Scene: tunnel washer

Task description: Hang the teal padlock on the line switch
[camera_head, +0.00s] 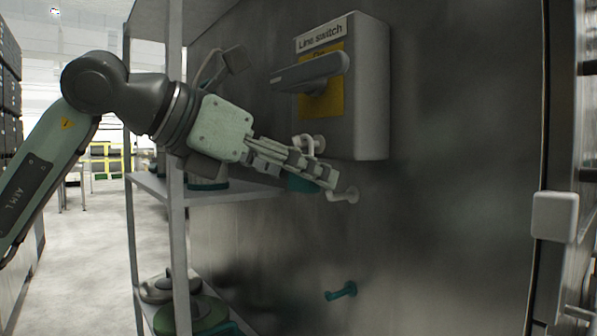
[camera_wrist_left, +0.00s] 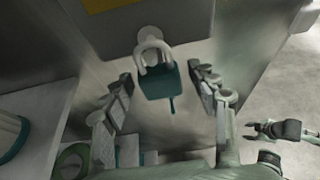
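The teal padlock (camera_wrist_left: 157,82) has a pale shackle (camera_wrist_left: 143,62). In the left wrist view it is upright, its shackle at a pale round knob (camera_wrist_left: 150,33) under the switch box; I cannot tell whether it is fully through. My left gripper (camera_head: 328,172) is below the line switch box (camera_head: 370,85) in the head view, largely covering the padlock, whose teal edge (camera_head: 302,184) shows beneath. In the left wrist view the fingers of this gripper (camera_wrist_left: 163,88) are spread, with gaps on both sides of the padlock. What looks like my right gripper (camera_wrist_left: 275,130) shows small at the right.
The line switch has a grey handle (camera_head: 310,70) over a yellow plate. A shelf rack (camera_head: 178,230) with round items stands at left. The wall to the right is clear.

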